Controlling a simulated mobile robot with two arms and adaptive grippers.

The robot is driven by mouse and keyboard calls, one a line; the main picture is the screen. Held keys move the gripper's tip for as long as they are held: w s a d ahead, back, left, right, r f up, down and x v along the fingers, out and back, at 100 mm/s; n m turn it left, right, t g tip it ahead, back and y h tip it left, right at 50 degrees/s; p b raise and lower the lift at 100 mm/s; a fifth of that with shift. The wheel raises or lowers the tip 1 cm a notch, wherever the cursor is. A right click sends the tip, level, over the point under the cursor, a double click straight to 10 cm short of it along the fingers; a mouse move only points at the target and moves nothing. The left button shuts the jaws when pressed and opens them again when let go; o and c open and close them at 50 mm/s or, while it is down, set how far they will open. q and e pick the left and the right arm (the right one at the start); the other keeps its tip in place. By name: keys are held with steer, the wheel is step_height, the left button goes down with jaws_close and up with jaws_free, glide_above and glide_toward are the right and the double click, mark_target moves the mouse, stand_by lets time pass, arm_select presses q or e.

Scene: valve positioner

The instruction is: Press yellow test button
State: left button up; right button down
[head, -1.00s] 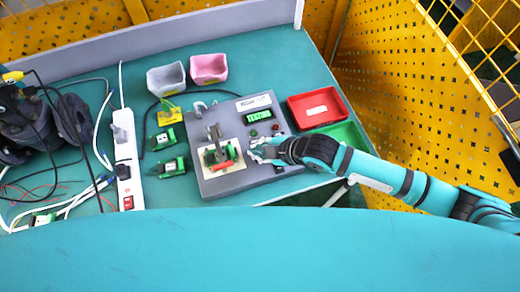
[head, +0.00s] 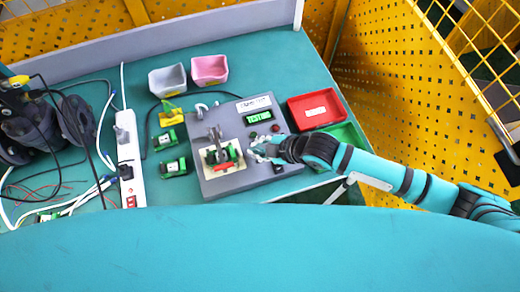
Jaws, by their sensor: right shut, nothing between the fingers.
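The grey test box (head: 212,187) stands on the teal table with a clamped part, a lever and a red piece on its cream plate (head: 238,165). Its green display (head: 258,116) and a white label (head: 254,103) are on the upper right. A small dark button (head: 252,135) and a red button (head: 275,128) show below the display. I cannot make out a yellow button; my right gripper covers part of the panel there. My right gripper (head: 257,152) is shut and empty, its tips over the box right of the clamped part. My left gripper is out of view.
A red tray (head: 335,121) and a green tray (head: 351,131) lie right of the box, close to my right arm. Grey (head: 166,80) and pink (head: 209,70) bins stand behind. Green parts, a white power strip (head: 131,177) and cables lie left.

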steer(key=shift+r, duration=0.1)
step_height(320, 180, up, 5)
steer(key=p, duration=0.5)
stand_by(0.7)
